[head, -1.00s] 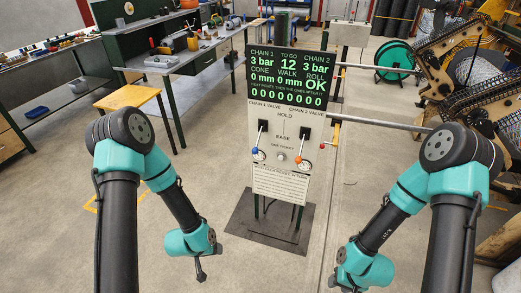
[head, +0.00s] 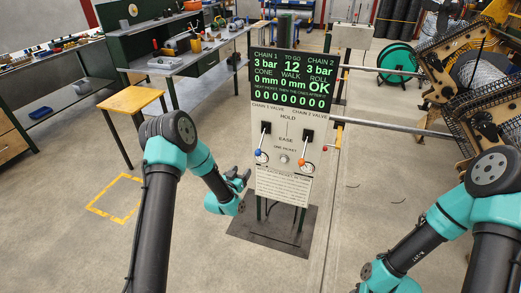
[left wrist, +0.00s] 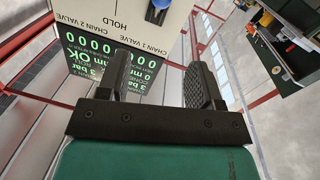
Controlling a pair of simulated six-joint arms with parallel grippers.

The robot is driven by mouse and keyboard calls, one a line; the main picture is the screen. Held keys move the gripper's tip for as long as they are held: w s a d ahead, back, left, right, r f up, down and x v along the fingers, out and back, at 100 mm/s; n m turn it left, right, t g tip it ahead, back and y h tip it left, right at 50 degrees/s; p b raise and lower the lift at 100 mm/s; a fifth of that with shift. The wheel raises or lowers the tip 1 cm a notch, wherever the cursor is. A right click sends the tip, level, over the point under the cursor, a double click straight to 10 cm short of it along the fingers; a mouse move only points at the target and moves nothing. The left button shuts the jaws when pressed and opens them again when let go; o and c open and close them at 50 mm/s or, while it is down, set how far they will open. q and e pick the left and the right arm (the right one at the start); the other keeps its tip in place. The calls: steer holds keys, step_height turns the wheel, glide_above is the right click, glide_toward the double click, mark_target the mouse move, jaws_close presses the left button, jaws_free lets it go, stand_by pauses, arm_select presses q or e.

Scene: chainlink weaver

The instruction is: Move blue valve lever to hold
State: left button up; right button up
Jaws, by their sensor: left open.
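The blue valve lever (head: 258,153) is on the left of the valve panel, under the Chain 1 Valve label, with its blue knob hanging low beside the Ease marking. My left gripper (head: 241,180) is just left of the panel and below the blue knob, apart from it. In the left wrist view the left gripper (left wrist: 157,82) is open with nothing between its fingers. The blue lever (left wrist: 159,5) shows there at the top edge, partly cut off, beyond the fingers. My right arm leaves the head view at the bottom right, and its fingers are out of frame.
The display (head: 291,82) sits above. A small wooden table (head: 131,101) stands left.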

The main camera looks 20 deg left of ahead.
mark_target(257, 151)
arm_select(q)
steer(key=w+d, duration=0.1)
steer(key=w, duration=0.4)
steer(key=w+d, duration=0.1)
steer(key=w, duration=0.5)
steer(key=w+d, duration=0.1)
steer(key=w, duration=0.5)
steer(key=shift+d, duration=0.1)
jaws_close()
stand_by(0.4)
